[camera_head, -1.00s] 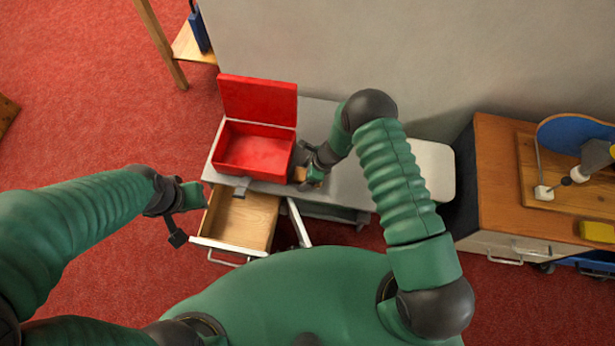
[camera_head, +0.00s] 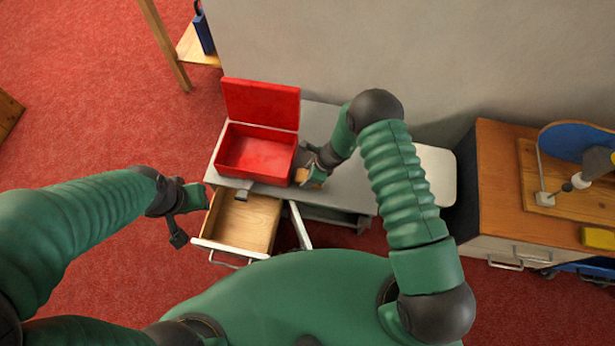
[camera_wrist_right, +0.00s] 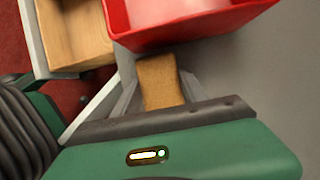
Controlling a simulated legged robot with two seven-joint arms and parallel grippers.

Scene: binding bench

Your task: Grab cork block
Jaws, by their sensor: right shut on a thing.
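The cork block (camera_wrist_right: 158,82) is a small brown block between the fingers of my right gripper in the right wrist view. In the head view the block (camera_head: 301,175) shows only as a small brown patch beside the red box. My right gripper (camera_head: 308,178) is shut on it at the grey bench top, just right of the red box.
The red box (camera_head: 254,165) stands with its lid up on the grey bench (camera_head: 355,190). A wooden drawer (camera_head: 241,222) is pulled out below it. A wooden cabinet (camera_head: 497,190) with a blue disc (camera_head: 567,141) stands at the right. The bench right of my gripper is clear.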

